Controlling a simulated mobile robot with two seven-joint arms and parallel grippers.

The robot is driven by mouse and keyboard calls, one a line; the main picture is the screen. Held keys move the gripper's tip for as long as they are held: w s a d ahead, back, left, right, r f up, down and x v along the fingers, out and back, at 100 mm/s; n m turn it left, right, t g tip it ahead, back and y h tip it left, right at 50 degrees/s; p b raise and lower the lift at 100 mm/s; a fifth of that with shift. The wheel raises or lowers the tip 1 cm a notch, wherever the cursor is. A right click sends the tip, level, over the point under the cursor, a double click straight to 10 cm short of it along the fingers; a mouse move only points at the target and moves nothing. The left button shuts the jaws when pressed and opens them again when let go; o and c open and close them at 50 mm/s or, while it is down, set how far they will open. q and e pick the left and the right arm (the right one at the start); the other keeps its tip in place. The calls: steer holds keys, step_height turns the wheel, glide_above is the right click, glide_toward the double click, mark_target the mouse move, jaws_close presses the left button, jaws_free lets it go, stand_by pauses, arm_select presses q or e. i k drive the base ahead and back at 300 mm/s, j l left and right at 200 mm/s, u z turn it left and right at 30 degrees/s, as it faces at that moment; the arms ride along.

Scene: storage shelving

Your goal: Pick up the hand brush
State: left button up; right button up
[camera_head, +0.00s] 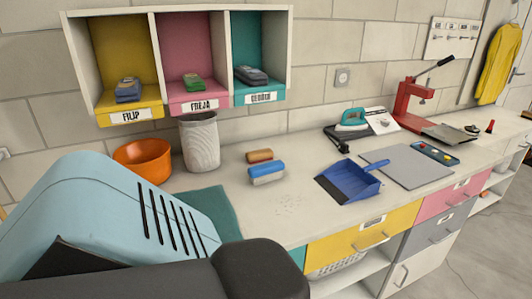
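A small brush-like block with a blue top and a pale lower side (266,172) lies on the white counter; it looks like the hand brush. A smaller brown-orange block (259,155) lies just behind it. A blue dustpan (347,182) with its handle toward the back right lies to the right of the blue brush. Neither of my grippers shows in the head view, so I cannot see whether they are open or what they hold.
Pale crumbs (288,204) lie in front of the brush. An orange bowl (143,160), a ribbed bin (200,141) and a green mat (216,206) are to its left. A grey board (406,165) lies right of the dustpan. A cubby shelf (151,62) hangs above. Large near shapes hide the lower left.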

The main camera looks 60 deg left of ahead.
mark_target(258, 175)
steer(key=u, duration=2.3)
steer(key=i+l, duration=0.8)
steer(key=k+l+u, duration=0.25)
steer(key=l+u, duration=0.15)
steer(key=l, duration=0.15)
steer(key=k+l+u, duration=0.35)
steer(key=l, duration=0.15)
steer(key=k+l+u, duration=0.4)
